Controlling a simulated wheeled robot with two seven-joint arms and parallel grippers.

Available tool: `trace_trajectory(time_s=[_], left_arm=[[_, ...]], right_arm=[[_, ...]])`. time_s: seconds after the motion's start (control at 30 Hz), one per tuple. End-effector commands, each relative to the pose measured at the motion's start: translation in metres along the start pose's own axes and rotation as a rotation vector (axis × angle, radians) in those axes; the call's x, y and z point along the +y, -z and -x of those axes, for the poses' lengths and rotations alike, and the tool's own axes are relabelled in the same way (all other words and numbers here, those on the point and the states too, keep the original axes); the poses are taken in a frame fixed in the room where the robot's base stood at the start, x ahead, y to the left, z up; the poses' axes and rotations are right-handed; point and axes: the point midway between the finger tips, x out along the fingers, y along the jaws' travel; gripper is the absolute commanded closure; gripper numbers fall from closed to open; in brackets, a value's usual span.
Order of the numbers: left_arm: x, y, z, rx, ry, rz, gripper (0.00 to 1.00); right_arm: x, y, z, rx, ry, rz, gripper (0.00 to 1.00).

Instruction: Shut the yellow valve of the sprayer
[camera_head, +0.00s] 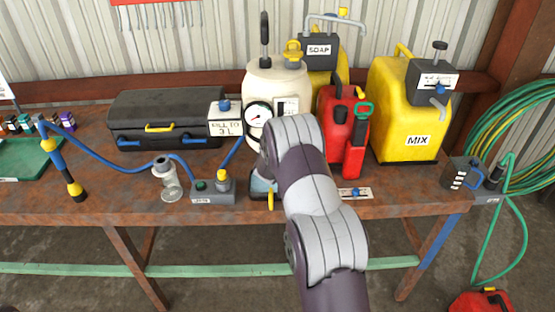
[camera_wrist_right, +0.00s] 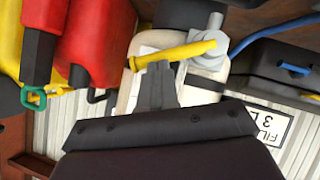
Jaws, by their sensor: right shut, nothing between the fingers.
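The sprayer (camera_head: 262,85) is a cream tank with a black pump handle and a round gauge, standing at the middle back of the bench. Its yellow valve lever (camera_wrist_right: 180,52) shows in the right wrist view, reaching left from a grey valve body (camera_wrist_right: 211,48), roughly in line with the blue hose (camera_wrist_right: 270,33). My right gripper (camera_wrist_right: 157,70) is shut and empty, its fingertips right at the lever's middle; I cannot tell whether they touch. In the head view my right arm hides the valve and this gripper. My left gripper is not in view.
A red can (camera_head: 329,110), a yellow MIX can (camera_head: 395,130) and a yellow SOAP can (camera_head: 342,65) stand close by. A black case (camera_head: 165,105), a glass jar (camera_head: 169,182) and a grey block (camera_head: 213,194) are left. A green hose (camera_head: 535,140) hangs right.

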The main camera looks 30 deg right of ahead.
Motion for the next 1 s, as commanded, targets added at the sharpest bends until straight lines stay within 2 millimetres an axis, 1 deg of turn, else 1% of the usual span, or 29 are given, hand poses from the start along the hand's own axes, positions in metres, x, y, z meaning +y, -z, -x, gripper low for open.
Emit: trace_trajectory(time_s=[0.03,0.1,0.2,0.4,0.53,0.7,1.0], left_arm=[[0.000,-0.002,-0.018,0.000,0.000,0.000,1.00],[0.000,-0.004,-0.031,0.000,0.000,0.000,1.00],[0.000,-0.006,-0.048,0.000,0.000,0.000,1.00],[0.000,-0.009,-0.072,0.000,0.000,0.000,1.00],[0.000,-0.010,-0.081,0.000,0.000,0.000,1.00],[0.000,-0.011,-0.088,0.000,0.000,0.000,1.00],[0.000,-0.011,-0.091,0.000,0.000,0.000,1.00]], right_arm=[[-0.001,-0.010,-0.007,0.002,0.019,-0.033,1.00],[0.001,-0.013,-0.009,0.002,0.053,-0.083,1.00],[0.003,-0.018,-0.012,0.002,0.098,-0.151,1.00],[0.006,-0.023,-0.016,0.002,0.172,-0.258,1.00],[0.006,-0.025,-0.017,0.002,0.179,-0.268,1.00],[0.007,-0.026,-0.018,0.003,0.178,-0.269,1.00],[0.008,-0.027,-0.018,0.001,0.178,-0.268,1.00]])
